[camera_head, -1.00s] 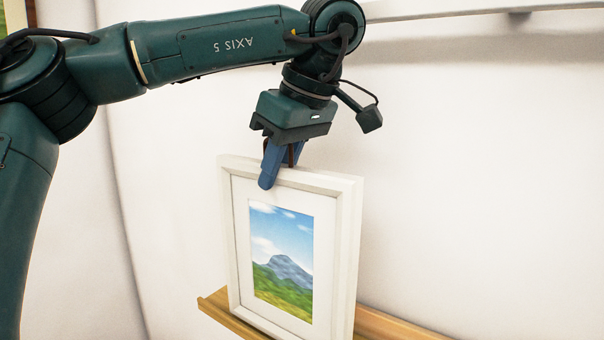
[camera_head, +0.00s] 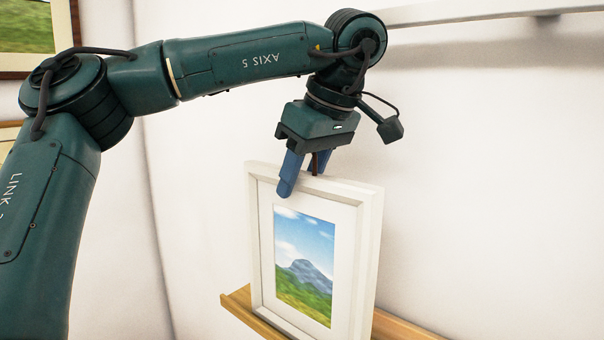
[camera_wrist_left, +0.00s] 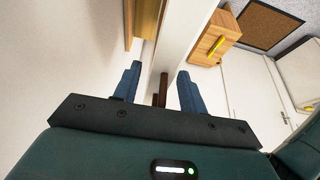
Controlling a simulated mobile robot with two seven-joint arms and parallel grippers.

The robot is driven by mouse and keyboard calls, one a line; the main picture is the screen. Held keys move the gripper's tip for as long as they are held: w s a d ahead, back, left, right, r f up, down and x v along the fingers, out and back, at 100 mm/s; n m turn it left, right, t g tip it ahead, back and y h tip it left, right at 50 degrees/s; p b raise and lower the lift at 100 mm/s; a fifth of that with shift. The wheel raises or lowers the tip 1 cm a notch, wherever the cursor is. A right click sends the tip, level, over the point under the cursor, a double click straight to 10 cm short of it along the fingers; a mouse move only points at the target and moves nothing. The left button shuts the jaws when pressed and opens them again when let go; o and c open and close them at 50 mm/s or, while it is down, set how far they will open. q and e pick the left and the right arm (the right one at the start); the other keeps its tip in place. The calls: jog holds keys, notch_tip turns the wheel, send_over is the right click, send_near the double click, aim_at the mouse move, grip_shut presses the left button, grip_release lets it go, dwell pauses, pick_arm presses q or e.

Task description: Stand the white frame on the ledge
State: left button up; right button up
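The white frame (camera_head: 257,240), with a mountain picture, stands upright with its lower edge at the wooden ledge (camera_head: 238,301); the exact contact at the bottom is cut off by the picture edge. In the left wrist view the frame (camera_wrist_left: 185,35) runs away between the fingers, with the ledge (camera_wrist_left: 145,18) beyond. My left gripper (camera_head: 301,180) is at the frame's top edge, one blue finger in front and one behind. Its fingers (camera_wrist_left: 158,80) are apart, with a gap seen beside the frame. A dark brown piece shows between them. My right gripper is not in view.
A white rail (camera_head: 470,14) runs along the wall above. Another framed picture (camera_head: 30,30) hangs at the far left. The left wrist view shows a wooden box (camera_wrist_left: 212,42) and a cork board (camera_wrist_left: 262,24). The wall right of the frame is bare.

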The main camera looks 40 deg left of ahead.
pick_arm(q)
jog(key=shift+r, duration=0.1)
jog(key=v, duration=0.7)
jog(key=shift+d+r, duration=0.15)
jog(key=shift+r, duration=0.1)
dwell(0.4)
